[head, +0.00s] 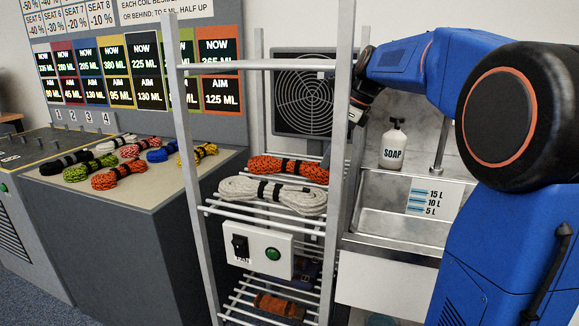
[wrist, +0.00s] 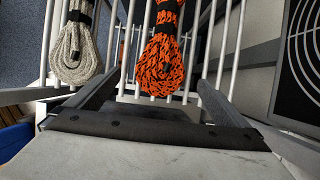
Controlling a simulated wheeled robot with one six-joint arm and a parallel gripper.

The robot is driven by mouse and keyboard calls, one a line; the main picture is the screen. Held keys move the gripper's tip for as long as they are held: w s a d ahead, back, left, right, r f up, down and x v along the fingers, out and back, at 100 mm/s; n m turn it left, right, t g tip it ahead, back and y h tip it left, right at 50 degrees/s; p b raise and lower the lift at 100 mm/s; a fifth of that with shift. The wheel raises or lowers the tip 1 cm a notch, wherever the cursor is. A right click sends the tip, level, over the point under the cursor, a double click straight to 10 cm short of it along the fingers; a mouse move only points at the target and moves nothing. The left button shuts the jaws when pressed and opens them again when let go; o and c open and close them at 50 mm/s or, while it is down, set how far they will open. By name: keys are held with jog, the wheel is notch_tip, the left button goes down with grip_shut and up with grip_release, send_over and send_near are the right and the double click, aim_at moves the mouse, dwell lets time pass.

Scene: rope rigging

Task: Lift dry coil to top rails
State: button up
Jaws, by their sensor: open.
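A metal rack (head: 185,135) stands in the middle of the head view, with bare top rails (head: 260,65). On its middle rails lie a white coil (head: 272,194) in front and an orange coil (head: 288,169) behind it, both with black bands. The wrist view shows the orange coil (wrist: 160,67) near the centre and the white coil (wrist: 75,50) at upper left. My gripper (wrist: 157,82) is open and empty, its fingers spread either side of the orange coil's near end. In the head view it is partly hidden behind the rack's right post. I cannot tell which coil is dry.
A fan (head: 305,95) stands behind the rack. A sink (head: 400,227) with a soap bottle (head: 394,147) is at right. Several coils lie on the left counter (head: 165,190).

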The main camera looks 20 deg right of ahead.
jog(key=shift+x, duration=3.25)
jog(key=shift+w+r, duration=0.1)
jog(key=c, duration=1.6)
jog(key=shift+c, duration=0.2)
jog(key=shift+r, duration=0.15)
jog(key=shift+r, duration=0.25)
jog(key=shift+d+r, duration=0.2)
jog(key=shift+r, duration=0.05)
jog(key=s+d, duration=0.8)
jog(key=d, duration=0.2)
notch_tip(320, 180, up, 14)
jog(key=shift+w+f, duration=0.15)
jog(key=shift+w, duration=0.05)
